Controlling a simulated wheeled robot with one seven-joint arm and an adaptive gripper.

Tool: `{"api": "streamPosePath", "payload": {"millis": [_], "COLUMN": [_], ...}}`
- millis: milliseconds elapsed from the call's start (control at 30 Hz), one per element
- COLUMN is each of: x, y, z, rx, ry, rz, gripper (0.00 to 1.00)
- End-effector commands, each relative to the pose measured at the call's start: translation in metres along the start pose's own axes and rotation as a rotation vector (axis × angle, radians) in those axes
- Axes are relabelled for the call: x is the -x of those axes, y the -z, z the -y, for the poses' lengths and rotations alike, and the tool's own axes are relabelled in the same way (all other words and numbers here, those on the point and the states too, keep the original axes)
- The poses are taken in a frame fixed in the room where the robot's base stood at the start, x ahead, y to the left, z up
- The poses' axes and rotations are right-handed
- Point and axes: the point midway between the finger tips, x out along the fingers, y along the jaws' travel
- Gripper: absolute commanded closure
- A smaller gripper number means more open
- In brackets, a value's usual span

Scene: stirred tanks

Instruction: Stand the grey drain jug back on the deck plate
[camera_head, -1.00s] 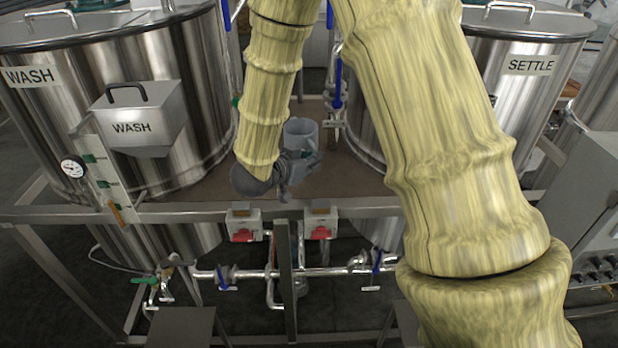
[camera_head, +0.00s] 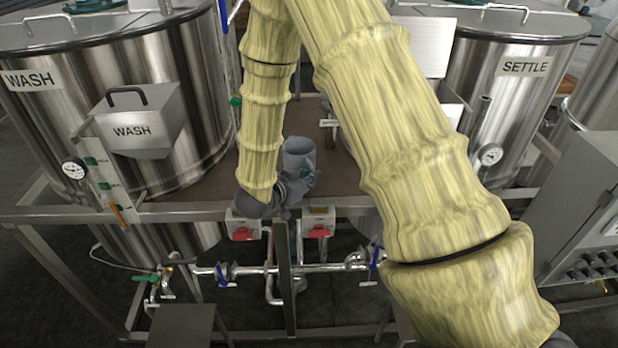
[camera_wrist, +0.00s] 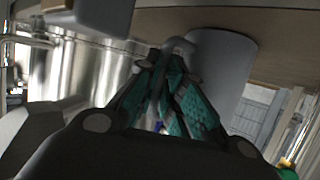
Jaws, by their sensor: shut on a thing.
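The grey drain jug (camera_head: 298,150) is in the head view between the two tanks, in front of the brown deck plate (camera_head: 335,181). My gripper (camera_head: 300,184) is shut on the jug at its near side. In the wrist view my green-padded fingers (camera_wrist: 172,85) close on what looks like the jug's handle, beside the grey jug body (camera_wrist: 226,75). The brown deck surface (camera_wrist: 285,40) shows close by the jug. I cannot tell whether the jug's base touches the deck plate or hangs above it. My gripper hides its lower part.
The WASH tank (camera_head: 190,100) stands left and the SETTLE tank (camera_head: 510,110) right. Some bare deck lies right of the jug.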

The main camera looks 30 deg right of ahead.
Motion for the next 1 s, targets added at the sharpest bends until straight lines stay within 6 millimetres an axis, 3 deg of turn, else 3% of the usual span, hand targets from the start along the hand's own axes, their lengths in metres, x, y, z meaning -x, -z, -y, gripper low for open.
{"api": "streamPosePath", "payload": {"millis": [300, 333, 433, 800, 1000], "x": [-0.001, -0.001, -0.001, 0.001, 0.023], "y": [-0.003, -0.002, -0.002, 0.002, -0.002], "z": [0.000, 0.000, 0.000, 0.000, 0.001], "rx": [0.000, 0.000, 0.000, -0.001, -0.001], "ry": [0.000, 0.000, 0.000, 0.000, 0.003], "rz": [0.000, 0.000, 0.000, 0.000, 0.001], "gripper": [1.00, 0.85, 0.69, 0.69, 0.69]}}
